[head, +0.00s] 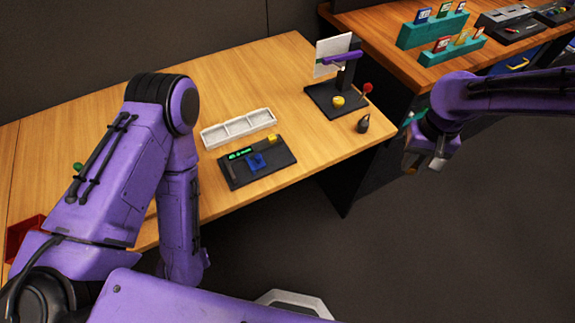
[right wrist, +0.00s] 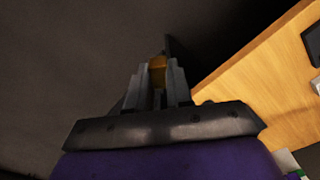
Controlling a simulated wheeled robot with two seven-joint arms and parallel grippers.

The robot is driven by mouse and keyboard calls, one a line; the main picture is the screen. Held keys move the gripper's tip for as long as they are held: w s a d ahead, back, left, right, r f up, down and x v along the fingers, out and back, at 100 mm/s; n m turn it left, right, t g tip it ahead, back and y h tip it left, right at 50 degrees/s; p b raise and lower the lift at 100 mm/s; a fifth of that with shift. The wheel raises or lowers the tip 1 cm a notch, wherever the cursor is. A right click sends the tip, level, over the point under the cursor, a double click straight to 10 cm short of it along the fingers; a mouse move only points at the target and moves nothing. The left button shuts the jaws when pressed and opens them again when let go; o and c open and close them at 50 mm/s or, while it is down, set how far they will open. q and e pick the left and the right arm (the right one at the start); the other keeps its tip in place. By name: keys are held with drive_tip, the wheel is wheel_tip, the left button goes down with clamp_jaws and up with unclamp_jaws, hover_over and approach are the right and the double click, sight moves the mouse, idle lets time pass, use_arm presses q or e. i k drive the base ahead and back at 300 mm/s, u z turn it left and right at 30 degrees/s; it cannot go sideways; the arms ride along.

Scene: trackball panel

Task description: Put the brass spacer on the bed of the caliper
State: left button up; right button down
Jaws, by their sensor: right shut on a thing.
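My right gripper (head: 411,166) hangs in the air past the right edge of the wooden table. It is shut on a small brass-coloured piece, apparently the brass spacer (right wrist: 157,62), held between the fingertips in the right wrist view.
A white three-part tray (head: 238,128) lies behind the dark device. A black stand (head: 335,101) with a purple arm and white board is at the table's right end, with a small dark object (head: 363,124) beside it. Another bench (head: 390,32) stands beyond a gap.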

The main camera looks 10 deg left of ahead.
sight(242, 171)
drive_tip(key=z, duration=1.6)
drive_tip(key=k, duration=0.8)
drive_tip(key=u, duration=2.25)
